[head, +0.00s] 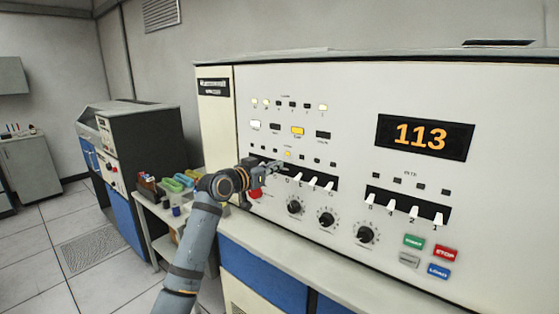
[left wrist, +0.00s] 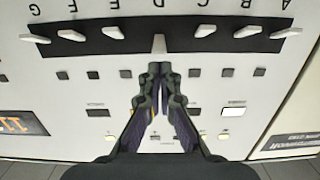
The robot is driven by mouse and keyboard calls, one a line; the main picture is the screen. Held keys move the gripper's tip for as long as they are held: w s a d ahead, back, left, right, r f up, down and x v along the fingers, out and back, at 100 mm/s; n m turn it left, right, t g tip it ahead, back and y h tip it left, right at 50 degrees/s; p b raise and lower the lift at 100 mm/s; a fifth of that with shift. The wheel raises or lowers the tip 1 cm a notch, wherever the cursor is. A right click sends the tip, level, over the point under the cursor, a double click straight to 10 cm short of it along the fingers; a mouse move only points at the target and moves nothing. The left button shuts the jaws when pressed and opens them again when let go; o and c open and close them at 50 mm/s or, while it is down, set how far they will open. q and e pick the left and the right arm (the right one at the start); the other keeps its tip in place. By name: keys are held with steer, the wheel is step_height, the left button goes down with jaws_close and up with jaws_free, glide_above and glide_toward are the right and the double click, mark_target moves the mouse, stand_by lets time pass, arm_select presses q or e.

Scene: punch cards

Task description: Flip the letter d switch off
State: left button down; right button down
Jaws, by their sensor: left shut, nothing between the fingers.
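The letter D switch (left wrist: 159,43) is a small white lever in the row of lettered levers, in the middle of the left wrist view. It stands at a different angle from its neighbours and points toward my fingers. The letter C switch (left wrist: 205,30) and letter E switch (left wrist: 113,33) flank it. My left gripper (left wrist: 153,70) is shut and empty, its fingertips just short of the D lever in that view; I cannot tell if they touch. In the head view my left gripper (head: 279,167) is at the lettered row and hides its left part.
The cream console (head: 350,90) carries a display (head: 425,137) reading 113, several black knobs (head: 327,219), a numbered lever row (head: 408,209) and coloured buttons (head: 445,254). A side table (head: 157,222) with coloured items stands left of it. The floor at left is clear.

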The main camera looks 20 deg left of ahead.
arm_select(q)
steer(key=shift+x, duration=1.15)
